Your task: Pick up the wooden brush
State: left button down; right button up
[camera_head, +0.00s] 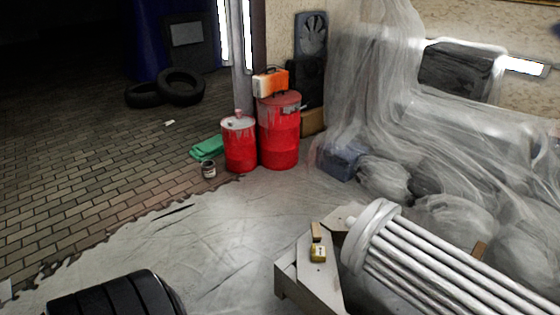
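No gripper of mine shows in this view. A small brown wooden block-like piece (316,232) lies on the pale bench (290,274) at the lower middle; it may be the wooden brush, but it is too small for me to make out bristles. A small yellow item (318,254) with a dark marking sits just in front of it. Another brown wooden piece (479,250) shows by the far side of the white ribbed radiator-like object (440,262); I cannot tell what it is.
A black ribbed object like a tyre (112,297) is at the lower left. Red drums (279,135), a small can (208,170) and a green bundle (207,148) stand farther back. Plastic-draped things (450,160) fill the right.

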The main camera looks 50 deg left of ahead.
aim_at(316, 230)
jog(key=u, duration=1.2)
jog(key=z, duration=1.35)
jog(key=u, duration=1.35)
jog(key=i+j, duration=0.75)
jog(key=i+l+z, duration=0.05)
